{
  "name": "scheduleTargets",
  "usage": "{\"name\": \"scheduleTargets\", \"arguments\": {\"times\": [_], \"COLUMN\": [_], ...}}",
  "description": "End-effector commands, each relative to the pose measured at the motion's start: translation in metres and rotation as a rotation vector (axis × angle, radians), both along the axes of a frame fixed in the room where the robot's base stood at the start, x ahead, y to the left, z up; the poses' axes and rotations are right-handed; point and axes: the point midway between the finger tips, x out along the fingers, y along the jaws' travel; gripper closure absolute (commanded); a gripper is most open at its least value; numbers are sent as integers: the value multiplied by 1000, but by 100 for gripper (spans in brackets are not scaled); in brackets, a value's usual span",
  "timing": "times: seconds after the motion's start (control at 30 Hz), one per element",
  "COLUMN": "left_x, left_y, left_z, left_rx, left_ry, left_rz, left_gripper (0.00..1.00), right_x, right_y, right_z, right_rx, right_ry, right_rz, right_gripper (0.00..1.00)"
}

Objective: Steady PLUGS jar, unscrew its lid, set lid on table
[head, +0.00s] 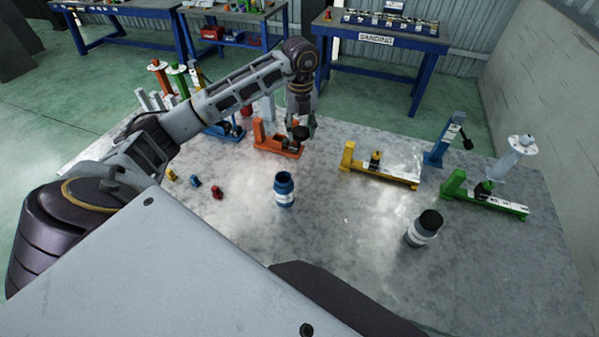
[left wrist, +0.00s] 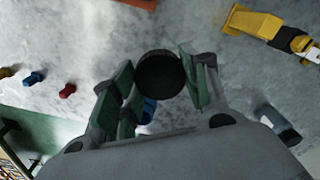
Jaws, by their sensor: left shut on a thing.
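A blue jar (head: 285,190) with a pale label band stands upright on the table with its mouth open and no lid on it. Its label is too small to read. My left gripper (head: 300,131) is shut on a round black lid (left wrist: 160,73), held above the table beyond the jar. Part of the blue jar shows below the lid in the left wrist view (left wrist: 149,110). My right gripper is not in view.
On the grey table (head: 340,260) stand an orange fixture (head: 277,143), a yellow one (head: 380,172) and a green one (head: 487,197). Small yellow, blue and red pieces (head: 216,192) lie left of the blue jar. The tabletop between the jars is clear.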

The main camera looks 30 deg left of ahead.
Motion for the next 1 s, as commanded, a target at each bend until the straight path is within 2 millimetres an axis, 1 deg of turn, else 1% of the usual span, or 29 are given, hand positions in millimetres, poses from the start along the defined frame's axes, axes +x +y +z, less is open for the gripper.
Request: {"name": "scheduleTargets", "arguments": {"times": [0.57,0.7,0.73,0.8,0.9,1.0], "left_x": [-2,-2,-2,-3,-2,-2], "left_y": [1,2,2,2,1,2], "left_z": [0,-3,-6,-23,-42,-57], "left_rx": [0,0,0,1,0,2], "left_ry": [0,1,1,3,3,2], "left_rz": [433,536,559,595,606,608], "left_gripper": [83,83,83,83,83,83], "right_x": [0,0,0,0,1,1], "right_y": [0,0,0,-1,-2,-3], "right_z": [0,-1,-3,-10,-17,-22], "right_rx": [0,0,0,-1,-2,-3], "right_ry": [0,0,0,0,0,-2], "right_rz": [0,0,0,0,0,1], "right_gripper": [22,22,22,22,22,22]}}
